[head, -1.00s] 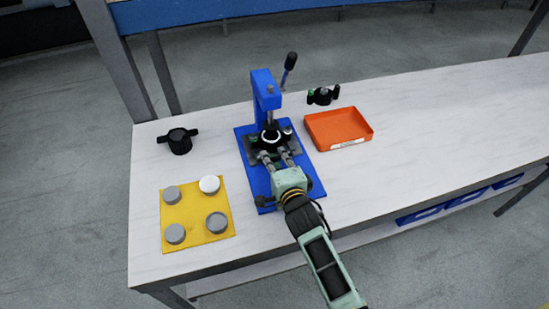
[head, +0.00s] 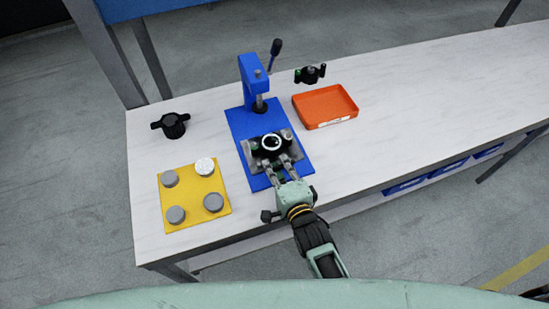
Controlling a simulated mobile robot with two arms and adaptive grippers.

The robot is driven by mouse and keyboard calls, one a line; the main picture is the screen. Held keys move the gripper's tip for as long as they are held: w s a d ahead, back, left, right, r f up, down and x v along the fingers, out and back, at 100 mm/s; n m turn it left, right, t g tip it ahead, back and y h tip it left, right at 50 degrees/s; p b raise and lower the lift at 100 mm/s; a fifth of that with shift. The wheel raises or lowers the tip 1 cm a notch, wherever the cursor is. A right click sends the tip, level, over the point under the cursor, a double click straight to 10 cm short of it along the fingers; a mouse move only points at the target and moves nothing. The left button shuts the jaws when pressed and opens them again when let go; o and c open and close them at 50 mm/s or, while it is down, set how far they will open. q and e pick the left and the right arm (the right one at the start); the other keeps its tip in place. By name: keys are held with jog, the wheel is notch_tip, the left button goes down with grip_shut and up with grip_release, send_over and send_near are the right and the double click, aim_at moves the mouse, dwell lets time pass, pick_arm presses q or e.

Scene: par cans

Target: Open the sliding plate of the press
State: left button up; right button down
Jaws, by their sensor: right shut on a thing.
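The blue press (head: 251,80) stands on a blue base (head: 238,120) on the white table, with its black-knobbed lever (head: 275,50) at the back. The sliding plate (head: 255,158) is grey and carries a black round die with a white ring (head: 271,142). The plate sits forward of the press head, toward the front of the base. My right gripper (head: 282,170) is at the front edge of the plate, its fingers shut on the plate's front part. The exact grip point is partly hidden by the fingers. My left gripper is not in view.
A yellow mat (head: 194,190) with several grey and white round pieces lies at the left. A black handled part (head: 172,125) is behind it. An orange tray (head: 325,107) and a black-green part (head: 310,75) are right of the press. The table's right side is clear.

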jog(key=c, duration=2.1)
grip_release()
jog(key=v, duration=1.2)
jog(key=shift+f, duration=0.1)
